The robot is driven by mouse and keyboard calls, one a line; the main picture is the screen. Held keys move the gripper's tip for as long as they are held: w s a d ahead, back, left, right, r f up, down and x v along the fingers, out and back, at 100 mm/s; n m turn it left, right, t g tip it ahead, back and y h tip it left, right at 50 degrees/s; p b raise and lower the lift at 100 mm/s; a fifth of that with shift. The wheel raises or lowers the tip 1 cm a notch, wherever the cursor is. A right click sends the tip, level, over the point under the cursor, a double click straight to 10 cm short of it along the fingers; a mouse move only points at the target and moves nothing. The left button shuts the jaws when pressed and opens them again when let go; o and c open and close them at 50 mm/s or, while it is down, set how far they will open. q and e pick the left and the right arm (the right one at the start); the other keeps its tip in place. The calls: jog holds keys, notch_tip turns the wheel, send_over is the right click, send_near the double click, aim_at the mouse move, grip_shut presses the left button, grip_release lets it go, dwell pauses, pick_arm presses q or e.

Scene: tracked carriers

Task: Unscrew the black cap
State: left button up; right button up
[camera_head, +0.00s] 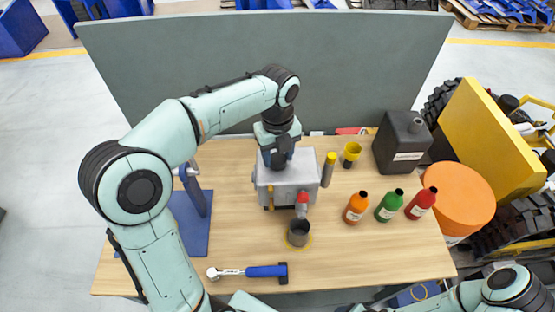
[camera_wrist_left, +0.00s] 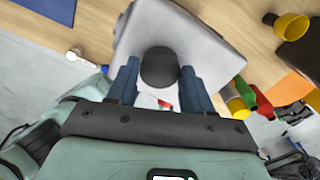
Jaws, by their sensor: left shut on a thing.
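The black cap (camera_wrist_left: 159,67) sits on top of the grey metal housing (camera_head: 276,184), which stands on the wooden table. In the left wrist view the cap is between the two blue fingers of my left gripper (camera_wrist_left: 159,85), and the housing (camera_wrist_left: 205,40) is under it. My left gripper (camera_head: 279,157) comes down from above and is shut on the cap. In the head view the gripper mostly hides the cap. I cannot tell whether the cap has turned. My right gripper does not show; only part of my right arm is at the lower right.
A dark cup (camera_head: 298,234) stands before the housing, below a red-handled spout (camera_head: 302,199). A blue stand (camera_head: 196,200) is left, a ratchet (camera_head: 250,271) in front. Orange (camera_head: 355,208), green (camera_head: 389,207) and red (camera_head: 421,205) bottles, a yellow funnel (camera_head: 351,153) and black jug (camera_head: 402,145) are right.

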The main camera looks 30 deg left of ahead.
pick_arm(q)
jog(key=n, duration=0.4)
jog(key=shift+n, duration=0.3)
jog(key=n, duration=0.3)
jog(key=shift+n, duration=1.1)
jog(key=shift+n, duration=0.7)
jog(key=shift+r+n, duration=0.15)
jog(key=shift+n, duration=0.95)
jog(key=shift+r, duration=0.2)
